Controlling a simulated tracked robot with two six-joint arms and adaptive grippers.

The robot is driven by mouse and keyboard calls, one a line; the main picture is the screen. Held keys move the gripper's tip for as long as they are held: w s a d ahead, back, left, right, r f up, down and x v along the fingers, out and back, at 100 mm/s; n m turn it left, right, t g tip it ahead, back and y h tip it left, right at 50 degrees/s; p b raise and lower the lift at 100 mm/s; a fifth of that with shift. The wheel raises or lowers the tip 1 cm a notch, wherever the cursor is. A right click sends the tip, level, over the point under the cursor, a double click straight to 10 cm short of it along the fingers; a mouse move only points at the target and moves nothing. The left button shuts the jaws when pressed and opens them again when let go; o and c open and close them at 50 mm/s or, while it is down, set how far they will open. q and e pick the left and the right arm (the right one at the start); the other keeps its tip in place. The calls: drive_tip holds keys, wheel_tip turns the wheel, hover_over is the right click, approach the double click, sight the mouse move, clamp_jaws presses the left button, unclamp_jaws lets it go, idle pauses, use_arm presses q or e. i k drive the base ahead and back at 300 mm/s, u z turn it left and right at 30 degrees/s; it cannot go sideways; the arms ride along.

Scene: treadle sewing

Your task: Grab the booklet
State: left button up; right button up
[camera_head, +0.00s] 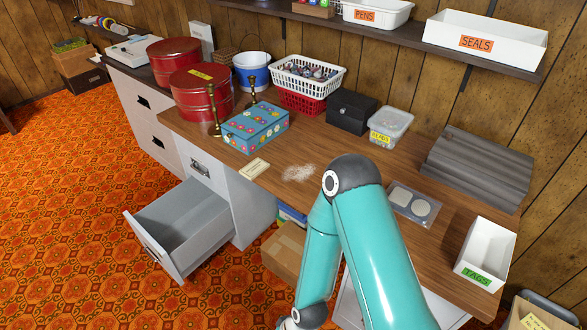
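A small cream, flat rectangular item with faint marks (254,168), which looks like the booklet, lies on the wooden desk near its front edge. It is just in front of the blue flowered box (256,127). It is too small to read. A teal arm of mine bends in the middle of the view, to the right of the booklet and apart from it. Its lower end runs out at the bottom edge, so its gripper does not show. My other gripper is not in view either.
An open, empty grey drawer (184,227) sticks out below the desk (310,150). Red tins (201,97), brass candlesticks (215,118), a white basket (306,76) and a black box (352,111) stand behind. A cardboard box (283,252) sits under the desk, partly hidden by my arm.

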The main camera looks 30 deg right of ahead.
sight(251, 171)
drive_tip(key=z, duration=0.25)
drive_tip(key=i, duration=1)
drive_tip(key=u, duration=0.05)
